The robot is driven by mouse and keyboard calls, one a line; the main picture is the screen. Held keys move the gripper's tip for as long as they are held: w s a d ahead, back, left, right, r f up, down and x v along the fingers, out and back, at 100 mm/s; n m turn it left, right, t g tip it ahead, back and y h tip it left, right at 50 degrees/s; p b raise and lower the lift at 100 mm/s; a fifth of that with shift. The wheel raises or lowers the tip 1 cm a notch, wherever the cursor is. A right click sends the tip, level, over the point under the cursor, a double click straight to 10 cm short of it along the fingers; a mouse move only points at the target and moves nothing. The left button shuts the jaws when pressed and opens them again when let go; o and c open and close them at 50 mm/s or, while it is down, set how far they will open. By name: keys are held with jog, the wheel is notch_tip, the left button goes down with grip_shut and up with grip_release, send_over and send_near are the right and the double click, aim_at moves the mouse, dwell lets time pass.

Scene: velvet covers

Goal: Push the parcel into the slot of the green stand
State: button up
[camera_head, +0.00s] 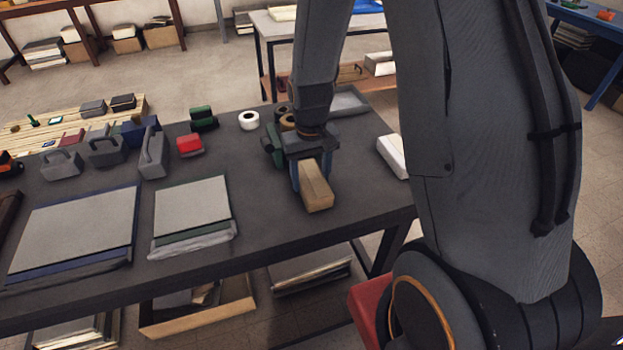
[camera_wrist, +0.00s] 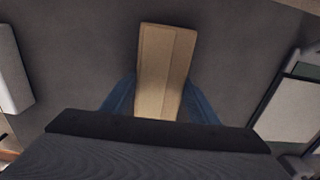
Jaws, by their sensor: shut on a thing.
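The parcel (camera_head: 316,192) is a tan, box-shaped block. My gripper (camera_head: 309,176) points down and its blue fingers are shut on the parcel's sides. In the wrist view the parcel (camera_wrist: 167,50) sticks out beyond the fingers (camera_wrist: 161,100). I cannot tell whether it touches the table. A flat grey-topped piece with a green edge (camera_head: 195,239) lies left of my gripper, apart from the parcel; it looks like the green stand, but its slot is not clear. A dark green object (camera_head: 269,148) is partly hidden behind my gripper.
The dark table (camera_head: 262,215) is clear between the parcel and the green-edged piece. A similar blue-edged piece (camera_head: 75,230) lies farther left. A white block (camera_head: 392,155) is at the right edge. A red item (camera_head: 188,144), a white roll (camera_head: 248,120) and a grey tray (camera_head: 348,101) are farther back.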

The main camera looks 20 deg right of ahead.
aim_at(305, 165)
jog(key=shift+w, duration=2.35)
jog(key=o, duration=1.4)
